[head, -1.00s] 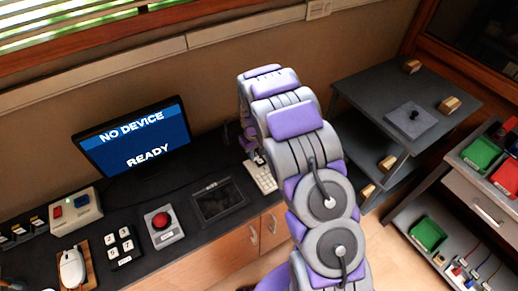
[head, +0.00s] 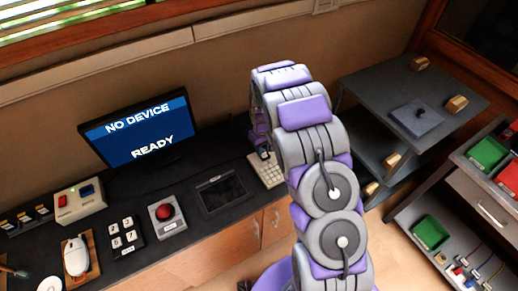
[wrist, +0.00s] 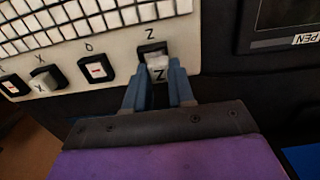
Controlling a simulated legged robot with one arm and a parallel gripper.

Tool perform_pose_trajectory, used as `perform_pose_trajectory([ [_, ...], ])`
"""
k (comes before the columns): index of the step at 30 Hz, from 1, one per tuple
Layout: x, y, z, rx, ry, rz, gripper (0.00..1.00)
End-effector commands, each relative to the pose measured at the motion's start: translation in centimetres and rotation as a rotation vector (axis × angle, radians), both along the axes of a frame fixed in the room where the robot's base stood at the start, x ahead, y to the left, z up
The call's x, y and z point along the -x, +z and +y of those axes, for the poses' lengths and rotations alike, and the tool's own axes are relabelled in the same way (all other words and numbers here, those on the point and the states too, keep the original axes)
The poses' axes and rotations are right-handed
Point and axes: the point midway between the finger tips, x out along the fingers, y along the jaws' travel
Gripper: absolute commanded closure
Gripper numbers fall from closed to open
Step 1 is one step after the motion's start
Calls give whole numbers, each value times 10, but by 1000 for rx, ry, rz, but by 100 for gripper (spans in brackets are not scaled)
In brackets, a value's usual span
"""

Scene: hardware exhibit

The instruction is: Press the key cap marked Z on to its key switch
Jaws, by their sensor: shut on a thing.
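The key cap marked Z (wrist: 158,72) is a pale cap with a dark letter, held between the two blue fingers of my gripper (wrist: 157,84) in the wrist view. It sits at the near side of the black-framed Z switch position (wrist: 152,48), which has a printed Z above it. The cap and fingers overlap that position's lower part; I cannot tell whether the cap touches the switch. The keyboard (wrist: 85,45) is off-white with rows of white keys. It also shows in the head view (head: 269,176), where my arm partly hides it and the gripper is small.
In the head view, a tablet (head: 221,193), red button (head: 165,212) and monitor (head: 142,130) stand left of the keyboard.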

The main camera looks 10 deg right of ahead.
Motion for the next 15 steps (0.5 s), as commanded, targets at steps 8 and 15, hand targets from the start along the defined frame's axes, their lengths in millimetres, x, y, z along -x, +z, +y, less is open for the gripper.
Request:
perform_pose_trajectory([
  [8,0,1,0,6,-2,0,100],
  [15,1,1,1,13,-1,0,100],
])
